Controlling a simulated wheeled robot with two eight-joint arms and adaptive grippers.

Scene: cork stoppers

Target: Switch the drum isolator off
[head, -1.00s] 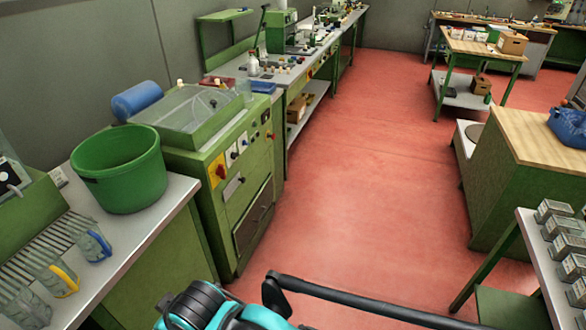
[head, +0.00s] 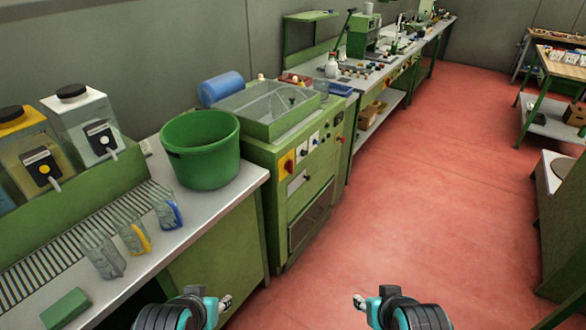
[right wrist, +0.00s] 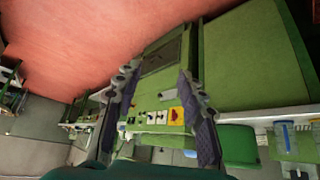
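The drum isolator (head: 287,165) is a red knob on a yellow plate on the green machine's front panel. It also shows in the right wrist view (right wrist: 176,115), between my gripper's fingers and apart from them. The knob's exact angle is too small to read. My right gripper (right wrist: 158,72) is open and empty, facing the machine from a distance. In the head view my left gripper (head: 225,302) and right gripper (head: 359,301) are low at the bottom edge, well short of the panel. The left gripper's fingers are too little shown to judge.
The panel also carries white-plated switches (head: 301,151) and a red button. A clear-lidded drum box (head: 270,105) tops the machine. The bench at left holds a green bucket (head: 202,150), jugs (head: 133,238) and dispensers (head: 88,125). The red floor (head: 400,210) is open to the right.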

